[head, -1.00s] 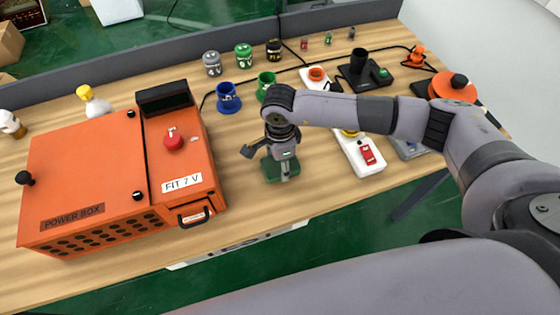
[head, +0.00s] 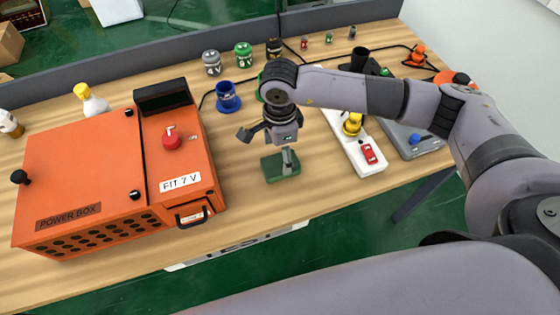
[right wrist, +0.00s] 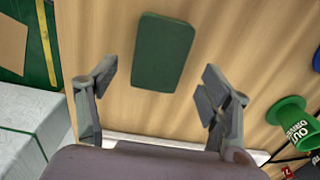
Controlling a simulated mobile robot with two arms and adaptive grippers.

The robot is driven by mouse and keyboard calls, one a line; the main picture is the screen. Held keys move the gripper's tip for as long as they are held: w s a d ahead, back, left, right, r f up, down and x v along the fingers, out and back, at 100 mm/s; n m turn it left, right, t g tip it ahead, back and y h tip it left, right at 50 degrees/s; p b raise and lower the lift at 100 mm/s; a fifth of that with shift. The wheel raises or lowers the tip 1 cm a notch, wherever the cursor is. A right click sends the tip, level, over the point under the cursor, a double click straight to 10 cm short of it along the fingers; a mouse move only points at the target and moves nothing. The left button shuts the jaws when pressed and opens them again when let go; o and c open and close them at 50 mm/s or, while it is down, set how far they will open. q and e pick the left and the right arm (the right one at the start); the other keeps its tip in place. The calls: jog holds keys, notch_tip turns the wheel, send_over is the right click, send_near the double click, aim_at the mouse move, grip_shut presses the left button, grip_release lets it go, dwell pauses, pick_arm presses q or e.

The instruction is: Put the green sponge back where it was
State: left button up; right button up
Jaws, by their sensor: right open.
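The green sponge (head: 272,171) lies flat on the wooden table, to the right of the orange power box. In the right wrist view the green sponge (right wrist: 163,52) shows whole, with bare wood around it. My right gripper (head: 268,147) is open and empty above the sponge. In the right wrist view its fingers (right wrist: 158,70) are spread on either side, apart from the sponge. One finger hides a little of the sponge in the head view. My left gripper is not in view.
The orange power box (head: 85,165) stands to the left. A blue cup (head: 228,98) stands behind the sponge. A white strip with a yellow knob and red switch (head: 368,154) lies to the right. The table's front edge is close in front of the sponge.

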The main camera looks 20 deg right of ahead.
aim_at(280, 163)
notch_tip(280, 163, up, 7)
jog(key=b, duration=0.1)
jog(key=shift+b, duration=0.35)
dwell(0.3)
